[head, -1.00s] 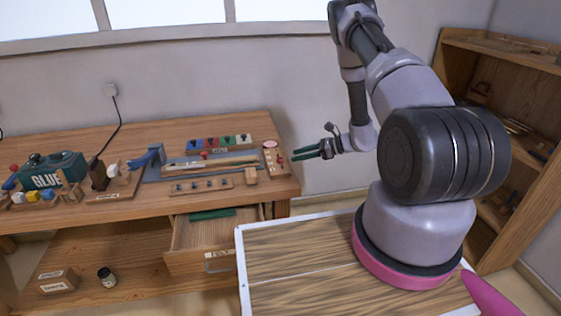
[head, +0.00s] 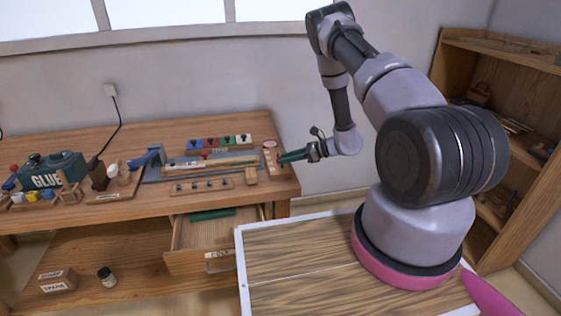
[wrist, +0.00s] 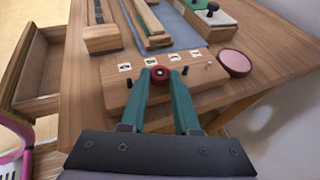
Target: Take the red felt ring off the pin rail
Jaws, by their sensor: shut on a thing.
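The red felt ring (wrist: 160,73) is between the green fingertips of my gripper (wrist: 162,76) in the wrist view. A dark pin top shows in the ring's centre, so the ring appears to be around a pin; I cannot tell whether it is lifted at all. The wooden pin rail (wrist: 122,98) lies below, with several pins and white labels. In the head view my gripper (head: 281,157) reaches from the right over the rail (head: 267,165) at the bench's right end. The ring is too small to make out there.
A pink round pad (wrist: 234,63) sits beside the rail's far right end. A wooden block (wrist: 102,39) and long wooden strips (wrist: 148,25) lie beyond it. The bench (head: 150,209) has an open drawer (head: 213,235) below. Colored trays (head: 219,143) stand at the back.

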